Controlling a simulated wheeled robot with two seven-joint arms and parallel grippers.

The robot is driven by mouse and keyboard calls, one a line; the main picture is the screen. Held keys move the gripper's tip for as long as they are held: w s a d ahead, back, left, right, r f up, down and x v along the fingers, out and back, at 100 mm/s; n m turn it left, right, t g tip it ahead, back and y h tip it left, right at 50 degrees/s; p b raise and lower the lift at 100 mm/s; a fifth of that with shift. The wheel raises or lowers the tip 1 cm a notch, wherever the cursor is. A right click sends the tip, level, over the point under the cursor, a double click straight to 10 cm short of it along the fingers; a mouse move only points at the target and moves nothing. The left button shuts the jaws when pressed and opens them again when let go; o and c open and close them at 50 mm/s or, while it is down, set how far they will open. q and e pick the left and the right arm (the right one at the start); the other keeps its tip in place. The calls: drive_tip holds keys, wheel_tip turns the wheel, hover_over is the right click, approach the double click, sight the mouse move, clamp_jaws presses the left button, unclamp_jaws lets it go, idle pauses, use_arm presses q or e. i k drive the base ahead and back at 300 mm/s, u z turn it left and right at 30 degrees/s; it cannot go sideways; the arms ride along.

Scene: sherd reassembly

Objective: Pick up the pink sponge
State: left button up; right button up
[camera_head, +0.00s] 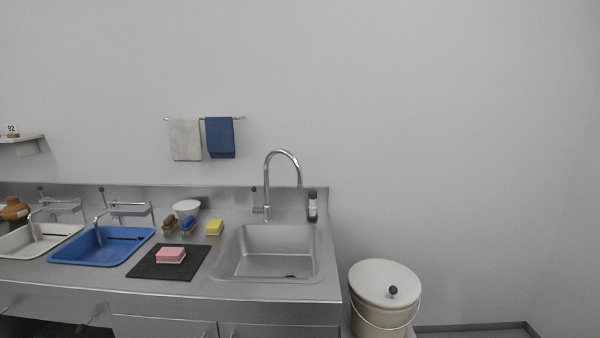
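The pink sponge (171,255) lies on a black ribbed mat (147,269) on the steel counter, left of the sink. Its top is pink and nothing covers it. Neither of my grippers is in the head view.
A steel sink (268,262) with a tall curved faucet (283,154) is right of the mat. A blue tray (88,256) and a white tray (22,249) are left. Brushes, a yellow sponge (214,228) and a white bowl (186,206) sit behind. A lidded bucket (384,283) stands right of the counter.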

sight(166, 254)
drive_tip(key=u, duration=0.25)
drive_tip(key=k, duration=0.55)
drive_tip(key=u, duration=0.5)
drive_tip(key=k, duration=0.75)
drive_tip(key=u, duration=1.1)
drive_tip(key=i, duration=0.9)
drive_tip(key=u, duration=0.6)
drive_tip(key=i, duration=0.9)
drive_tip(key=z, duration=0.8)
drive_tip(key=i, duration=0.75)
drive_tip(key=z, duration=1.05)
drive_tip(key=i, duration=0.2)
drive_tip(key=z, duration=0.15)
